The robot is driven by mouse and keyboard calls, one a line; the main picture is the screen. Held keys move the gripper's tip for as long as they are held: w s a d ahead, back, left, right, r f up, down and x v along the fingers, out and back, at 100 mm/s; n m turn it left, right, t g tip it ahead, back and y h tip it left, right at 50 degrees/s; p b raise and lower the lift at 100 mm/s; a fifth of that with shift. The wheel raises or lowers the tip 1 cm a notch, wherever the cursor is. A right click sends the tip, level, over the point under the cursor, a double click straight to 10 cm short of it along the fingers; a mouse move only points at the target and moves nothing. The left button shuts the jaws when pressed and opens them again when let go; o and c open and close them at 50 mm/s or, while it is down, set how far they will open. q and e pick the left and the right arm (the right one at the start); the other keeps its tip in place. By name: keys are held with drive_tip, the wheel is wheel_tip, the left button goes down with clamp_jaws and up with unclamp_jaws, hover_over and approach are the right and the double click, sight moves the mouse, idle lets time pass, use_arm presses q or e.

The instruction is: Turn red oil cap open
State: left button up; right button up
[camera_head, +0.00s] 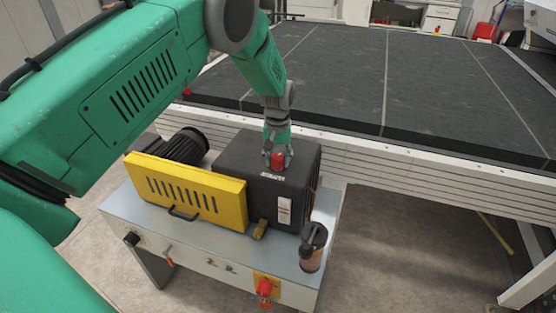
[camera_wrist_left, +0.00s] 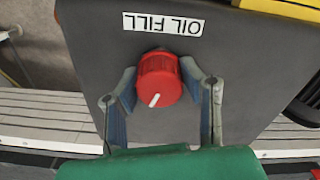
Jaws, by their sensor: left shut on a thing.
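The red oil cap (camera_head: 277,160) sits on top of a dark grey machine housing (camera_head: 240,154). In the left wrist view the red cap (camera_wrist_left: 158,77) is round and ribbed, with a white mark line pointing to the lower left. An "OIL FILL" label (camera_wrist_left: 163,24) lies beside it, upside down in that view. My left gripper (camera_head: 277,158) reaches down from above with its fingers on both sides of the cap, shut on it. The left gripper also shows in the wrist view (camera_wrist_left: 160,85). My right gripper is in neither view.
A yellow guard (camera_head: 185,190) and a black motor (camera_head: 183,146) stand left of the housing on a grey cart (camera_head: 190,255). An oil can (camera_head: 313,248) stands at the cart's right front. A red knob (camera_head: 264,288) is on the cart front. A large black-topped table (camera_head: 380,80) lies behind.

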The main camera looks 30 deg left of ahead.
sight(277, 154)
use_arm(q)
drive_tip(key=n, duration=0.5)
drive_tip(key=shift+w+a+r+n, duration=0.1)
drive_tip(key=shift+w+r+n, duration=0.2)
drive_tip(key=shift+n, duration=0.1)
idle(0.4)
drive_tip(key=o, duration=1.1)
drive_tip(key=shift+o, duration=0.2)
drive_tip(key=shift+f, duration=0.2)
drive_tip(key=shift+s, duration=0.1)
drive_tip(key=shift+r, duration=0.3)
wheel_tip(277, 154, up, 11)
drive_tip(key=shift+r, duration=0.1)
